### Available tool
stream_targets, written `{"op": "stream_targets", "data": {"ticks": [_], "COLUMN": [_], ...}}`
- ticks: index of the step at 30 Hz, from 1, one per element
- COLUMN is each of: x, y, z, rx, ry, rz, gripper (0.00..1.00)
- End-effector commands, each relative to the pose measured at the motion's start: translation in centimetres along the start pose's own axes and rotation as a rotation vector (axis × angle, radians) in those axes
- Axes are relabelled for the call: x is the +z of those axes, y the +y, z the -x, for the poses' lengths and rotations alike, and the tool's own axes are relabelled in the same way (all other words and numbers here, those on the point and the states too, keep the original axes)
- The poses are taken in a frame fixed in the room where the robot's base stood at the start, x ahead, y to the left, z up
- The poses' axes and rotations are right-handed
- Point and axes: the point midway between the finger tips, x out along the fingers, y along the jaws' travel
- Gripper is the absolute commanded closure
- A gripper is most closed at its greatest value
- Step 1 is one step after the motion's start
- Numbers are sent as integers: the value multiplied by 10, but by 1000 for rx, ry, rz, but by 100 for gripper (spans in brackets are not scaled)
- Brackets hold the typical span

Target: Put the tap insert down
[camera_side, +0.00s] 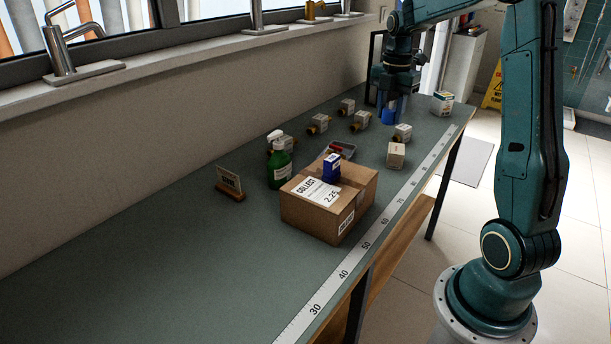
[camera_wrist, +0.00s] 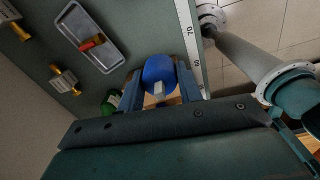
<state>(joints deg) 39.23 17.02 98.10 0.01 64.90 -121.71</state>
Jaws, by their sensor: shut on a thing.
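My gripper (camera_side: 393,112) hangs at the far end of the bench, pointing down. In the wrist view, my gripper (camera_wrist: 159,82) is shut on a blue rounded piece with a pale stub, which I take to be the tap insert (camera_wrist: 158,69). It sits between the two fingers. In the side view a bright blue patch shows at the fingers, but insert and fingers are hard to tell apart there. I cannot tell how far it is above the bench.
A white box (camera_side: 442,103) stands near the gripper. The near bench is clear.

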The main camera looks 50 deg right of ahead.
Motion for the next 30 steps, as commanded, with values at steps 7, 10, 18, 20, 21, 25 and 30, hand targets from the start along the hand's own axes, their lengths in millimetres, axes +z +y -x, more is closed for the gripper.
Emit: {"op": "stream_targets", "data": {"ticks": [7, 10, 18, 20, 21, 25, 30], "x": [-39, -63, -136, -152, -162, -196, -238], "y": [12, 17, 22, 22, 21, 17, 7], "z": [2, 2, 3, 4, 4, 4, 4], "rx": [1, 1, 0, 1, 1, 1, 1], "ry": [-1, -1, 0, 0, -1, -1, 0], "rz": [111, 180, 390, 437, 468, 570, 703], "gripper": [88, 88, 88, 88, 88, 88, 88]}}
